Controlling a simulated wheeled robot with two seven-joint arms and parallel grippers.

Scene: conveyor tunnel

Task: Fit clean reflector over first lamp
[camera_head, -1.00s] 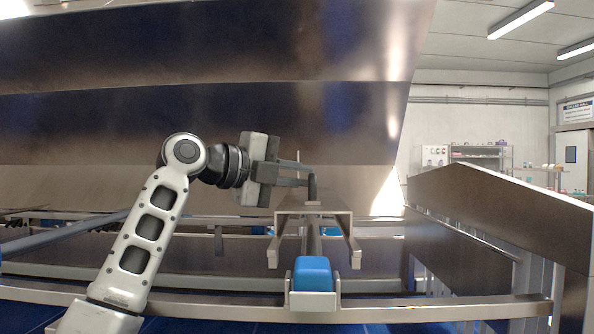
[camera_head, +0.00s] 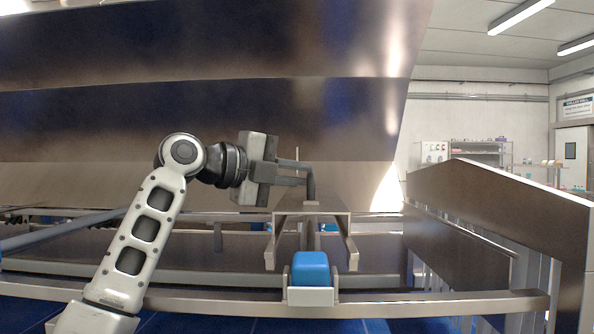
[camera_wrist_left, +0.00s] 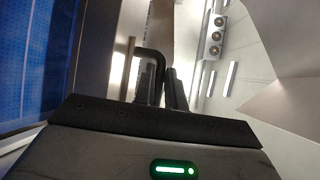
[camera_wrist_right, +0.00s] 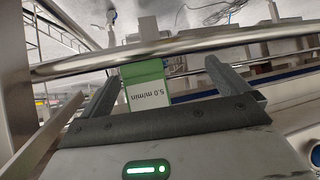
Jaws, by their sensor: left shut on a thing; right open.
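An inverted metal channel, which looks like the reflector (camera_head: 330,214), has a dark bent handle on top. My left gripper (camera_head: 303,174) is shut on this handle (camera_head: 311,186); the left wrist view also shows the handle (camera_wrist_left: 149,54) between the fingers. The reflector's open side faces down, with legs on both sides. A blue block (camera_head: 311,268) in a grey bracket (camera_head: 311,296) sits below and in front of it and looks like the lamp's end; the rest of the lamp is mostly hidden. My right gripper (camera_wrist_right: 163,74) is open and empty in its wrist view.
A metal rail (camera_head: 420,303) crosses the front. A large dark metal hood (camera_head: 200,120) stands behind, and a sloped metal panel (camera_head: 500,205) at right. In the right wrist view, a green and white label reading 5.0 m/min (camera_wrist_right: 146,85) and a round bar (camera_wrist_right: 200,47) lie beyond the fingers.

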